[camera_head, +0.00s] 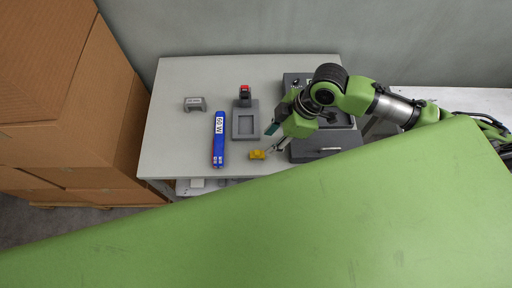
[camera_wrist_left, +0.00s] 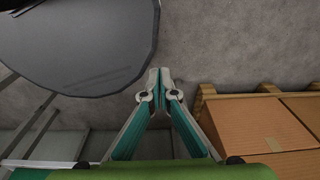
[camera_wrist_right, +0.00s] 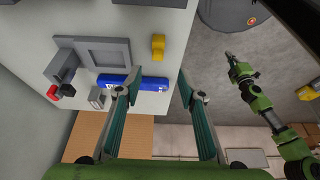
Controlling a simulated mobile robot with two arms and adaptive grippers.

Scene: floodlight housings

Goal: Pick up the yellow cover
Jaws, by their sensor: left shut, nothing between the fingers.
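The yellow cover (camera_head: 257,155) is a small block lying near the front edge of the grey table, right of the blue box. It also shows in the right wrist view (camera_wrist_right: 158,46), beyond the fingertips. My right gripper (camera_head: 271,140) is just to the right of the cover in the head view. In the right wrist view its fingers (camera_wrist_right: 158,74) are spread wide with nothing between them. My left gripper (camera_wrist_left: 159,72) is shut and empty in the left wrist view, away from the table; the head view does not show it.
On the table (camera_head: 180,130) are a blue box (camera_head: 219,138), a grey fixture (camera_head: 245,122) with a red-topped part, a grey bracket (camera_head: 194,104) and a dark case (camera_head: 325,143). Cardboard boxes (camera_head: 70,100) stand at left. A large green surface (camera_head: 300,225) covers the foreground.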

